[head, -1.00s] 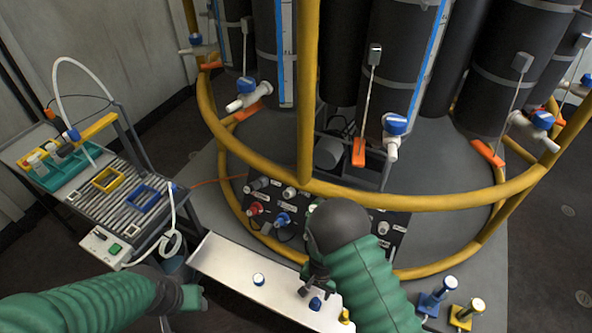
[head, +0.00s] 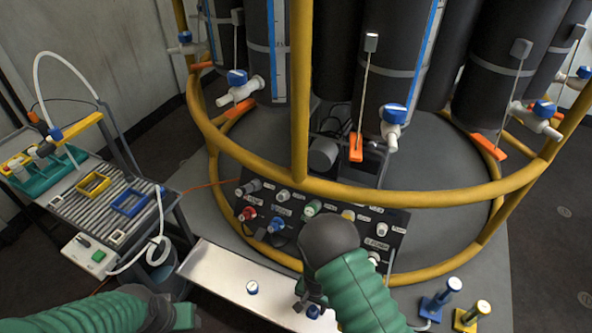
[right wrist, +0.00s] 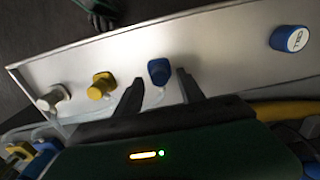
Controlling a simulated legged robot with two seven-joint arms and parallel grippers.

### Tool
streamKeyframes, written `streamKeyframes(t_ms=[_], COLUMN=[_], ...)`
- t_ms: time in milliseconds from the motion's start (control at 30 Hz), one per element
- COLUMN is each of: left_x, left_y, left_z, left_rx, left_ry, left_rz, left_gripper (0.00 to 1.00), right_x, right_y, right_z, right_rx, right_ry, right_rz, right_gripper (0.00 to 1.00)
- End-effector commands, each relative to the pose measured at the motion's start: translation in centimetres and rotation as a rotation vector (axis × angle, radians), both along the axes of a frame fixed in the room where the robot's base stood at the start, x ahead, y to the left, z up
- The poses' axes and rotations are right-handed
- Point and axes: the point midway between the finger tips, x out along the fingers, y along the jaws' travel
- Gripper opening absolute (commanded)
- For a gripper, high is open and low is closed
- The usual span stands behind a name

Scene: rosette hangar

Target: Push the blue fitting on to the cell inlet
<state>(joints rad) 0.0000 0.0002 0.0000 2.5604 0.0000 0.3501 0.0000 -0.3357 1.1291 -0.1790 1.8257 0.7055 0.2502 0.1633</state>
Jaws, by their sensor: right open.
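The blue fitting (right wrist: 159,72) stands on the pale shelf (right wrist: 220,62). In the head view the blue fitting (head: 313,312) is partly hidden by my right arm. My right gripper (right wrist: 160,79) is open, with a finger on either side of the blue fitting and gaps still visible; its fingers show dark in the head view (head: 303,301). A blue-sided cap with a white lettered top (right wrist: 289,38) stands apart on the shelf; it also shows in the head view (head: 252,287). I cannot tell which part is the cell inlet. My left gripper (head: 186,315) is at lower left, its jaws unclear.
A yellow fitting (right wrist: 101,86) and a white fitting (right wrist: 52,98) stand beside the blue one. A black port panel (head: 330,221) and a yellow rail (head: 400,199) lie behind the shelf. A cart (head: 110,200) stands at left. The shelf between blue fitting and cap is clear.

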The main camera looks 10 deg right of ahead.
Motion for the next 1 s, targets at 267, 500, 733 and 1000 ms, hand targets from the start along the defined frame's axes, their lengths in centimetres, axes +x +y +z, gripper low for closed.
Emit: streamKeyframes(t_ms=[267, 500, 733, 1000], left_x=[0.0, 0.0, 0.0, 0.0], left_y=[0.0, 0.0, 0.0, 0.0], left_z=[-1.9, -1.8, -1.8, -1.4], left_rx=[0.0, 0.0, 0.0, 0.0], left_ry=[-0.001, -0.001, -0.001, -0.001], left_rz=[0.0, 0.0, 0.0, 0.0], left_gripper=[0.47, 0.47, 0.47, 0.47], right_x=[0.0, 0.0, 0.0, 0.0], right_y=[0.0, 0.0, 0.0, -0.1], right_z=[-3.0, -2.9, -2.9, -2.9], right_rx=[0.001, 0.0, 0.0, 0.0], right_ry=[0.001, 0.0, 0.0, 0.0], right_rz=[0.001, 0.0, 0.0, -0.001], right_gripper=[0.46, 0.46, 0.46, 0.46])
